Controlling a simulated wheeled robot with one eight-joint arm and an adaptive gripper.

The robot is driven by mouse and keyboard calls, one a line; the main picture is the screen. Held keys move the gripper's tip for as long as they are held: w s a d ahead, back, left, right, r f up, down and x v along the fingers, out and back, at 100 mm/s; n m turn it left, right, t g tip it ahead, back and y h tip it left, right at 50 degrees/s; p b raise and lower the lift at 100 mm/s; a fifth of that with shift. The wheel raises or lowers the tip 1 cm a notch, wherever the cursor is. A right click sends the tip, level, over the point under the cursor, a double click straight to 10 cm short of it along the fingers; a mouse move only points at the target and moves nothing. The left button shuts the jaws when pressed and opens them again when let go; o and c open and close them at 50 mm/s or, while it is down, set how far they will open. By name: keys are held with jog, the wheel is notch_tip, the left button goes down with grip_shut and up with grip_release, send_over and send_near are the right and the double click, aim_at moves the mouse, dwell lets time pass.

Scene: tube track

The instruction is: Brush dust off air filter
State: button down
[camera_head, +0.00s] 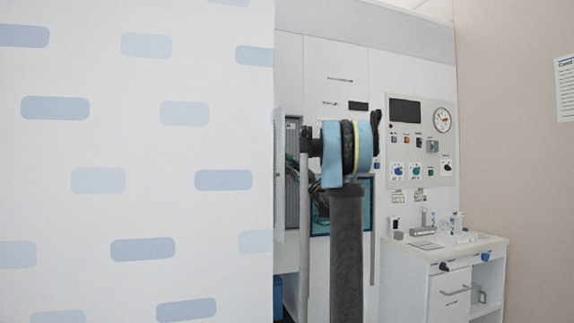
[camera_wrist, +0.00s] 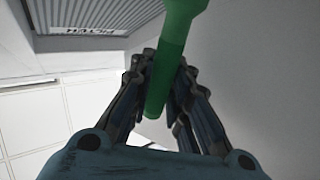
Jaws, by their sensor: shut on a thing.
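In the wrist view, my gripper (camera_wrist: 160,100) is shut on a green, rod-like handle (camera_wrist: 172,60), which looks like the brush's handle. Its wider end runs out of the top of the frame, so no bristles show. A grey ribbed panel (camera_wrist: 100,14), apparently the air filter, fills the upper left with dark lettering on its lower frame. The handle is to the right of this panel; I cannot tell whether the brush touches it. In the head view, a ribbed grey panel (camera_head: 292,175) shows in the open cabinet, left of my arm.
A white wall with blue patches (camera_head: 145,110) covers the head view's left half. A control panel (camera_head: 420,140) with a gauge is on the back wall. A white counter (camera_head: 450,245) with small tubes stands at right.

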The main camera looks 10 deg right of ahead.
jog(key=shift+a+f, duration=0.2)
jog(key=shift+f, duration=0.1)
jog(key=shift+f, duration=0.1)
jog(key=shift+s+a+f, duration=0.1)
jog(key=shift+a+f, duration=0.35)
jog(key=shift+f, duration=0.15)
jog(key=shift+a+f, duration=0.4)
jog(key=shift+f, duration=0.25)
jog(key=shift+d, duration=0.9)
jog(key=shift+d, duration=0.1)
